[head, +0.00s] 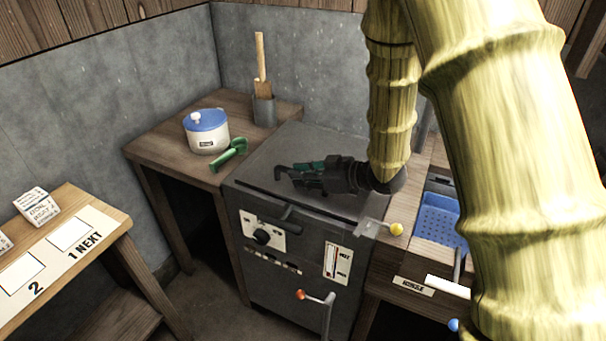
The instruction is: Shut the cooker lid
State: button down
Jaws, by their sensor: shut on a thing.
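The cooker (275,262) is a dark grey cabinet with a dial, a slot row and a red-and-white gauge on its front. Its lid (262,160) is a dark flat plate on top and looks down or nearly down; a dark line runs along its front edge. A dark bar handle (290,214) shows at the front edge. My gripper (290,178) lies low over the lid, pointing left, with dark fingers and green parts. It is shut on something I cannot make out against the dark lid. Whether it touches the lid is unclear.
An orange-knobbed lever (316,297) juts from the front.

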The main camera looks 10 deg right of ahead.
jog(key=shift+s+f, duration=0.15)
jog(key=shift+f, duration=0.2)
jog(key=c, duration=1.4)
grip_release()
jog(key=shift+r, duration=0.1)
jog(key=shift+d+r, duration=0.1)
jog(key=shift+d, duration=0.1)
jog(key=v, duration=1.1)
jog(key=shift+s+d+r, duration=0.15)
